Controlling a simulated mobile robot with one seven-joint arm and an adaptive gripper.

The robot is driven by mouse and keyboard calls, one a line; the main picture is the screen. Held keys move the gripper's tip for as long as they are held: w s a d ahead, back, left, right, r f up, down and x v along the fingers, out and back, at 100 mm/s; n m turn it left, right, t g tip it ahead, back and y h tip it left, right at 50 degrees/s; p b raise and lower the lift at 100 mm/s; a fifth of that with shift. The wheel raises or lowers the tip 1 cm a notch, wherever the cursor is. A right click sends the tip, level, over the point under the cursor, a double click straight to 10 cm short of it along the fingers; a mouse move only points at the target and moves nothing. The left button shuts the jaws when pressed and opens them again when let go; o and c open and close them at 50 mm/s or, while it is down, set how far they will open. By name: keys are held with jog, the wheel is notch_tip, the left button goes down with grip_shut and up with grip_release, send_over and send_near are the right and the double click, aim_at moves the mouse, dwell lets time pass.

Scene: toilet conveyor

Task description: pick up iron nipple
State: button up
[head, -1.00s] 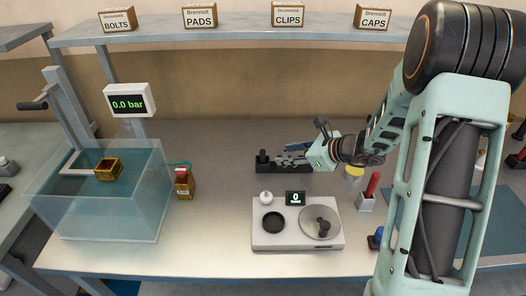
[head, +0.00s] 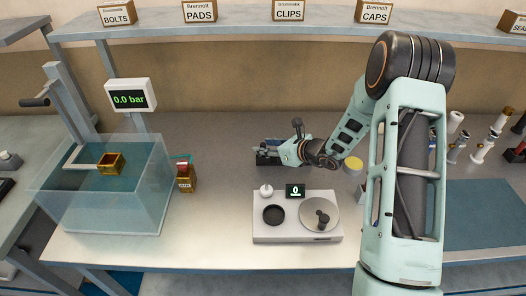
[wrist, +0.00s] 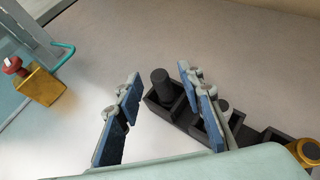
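A dark grey cylindrical piece, which looks like the iron nipple (wrist: 160,82), stands upright in the end compartment of a black tray (wrist: 163,117) in the wrist view. My gripper (wrist: 158,98) is open, with its two blue-padded fingers apart. The dark piece shows between the fingers, just beyond their tips, and I see no contact. The right finger partly covers the neighbouring compartment and a grey piece (wrist: 222,107) there. In the head view my gripper (head: 270,150) is over the black tray (head: 268,161) and hides much of it; the nipple is not clear there.
A scale (head: 297,231) with a dark part (head: 322,218) on its pan stands in front of the tray. A gold ring part (wrist: 307,151) lies in the tray's far compartment. Bare bench lies between bottle and tray.

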jog(key=shift+x, duration=0.85)
grip_shut()
jog(key=shift+r, duration=0.2)
